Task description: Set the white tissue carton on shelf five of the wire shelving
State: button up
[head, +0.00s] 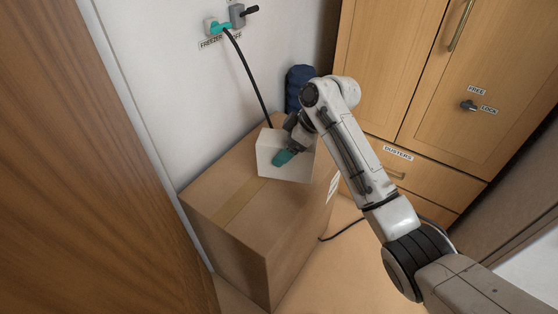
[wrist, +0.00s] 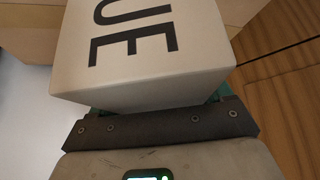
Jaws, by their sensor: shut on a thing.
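The white tissue carton (head: 300,169) is at the far end of the top of a large brown cardboard box (head: 235,215); I cannot tell whether it rests on the box or is just above it. My gripper (head: 283,157) is shut on the carton, with a teal finger against its side. In the wrist view the carton (wrist: 190,45) fills the upper middle, with dark letters "UE", between the teal finger edges of my gripper (wrist: 155,106). The wire shelving is not in view.
A dark blue rolled thing (head: 299,80) stands behind the box. A black cable runs from a teal wall plug (head: 213,27) down behind it. A wooden cabinet (head: 385,75) with a "DUSTERS" drawer is at right. A wooden door (head: 75,180) is close at left.

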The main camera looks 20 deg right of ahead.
jog(key=shift+w+a+f, duration=0.15)
jog(key=shift+w+f, duration=0.35)
jog(key=shift+f, duration=0.1)
jog(key=shift+w+a+f, duration=0.15)
jog(key=shift+w+f, duration=0.35)
jog(key=shift+f, duration=0.05)
jog(key=shift+w+f+b, duration=0.15)
jog(key=shift+f+b, duration=0.5)
jog(key=shift+f, duration=1.05)
jog(key=o, duration=1)
jog(key=shift+f, duration=0.1)
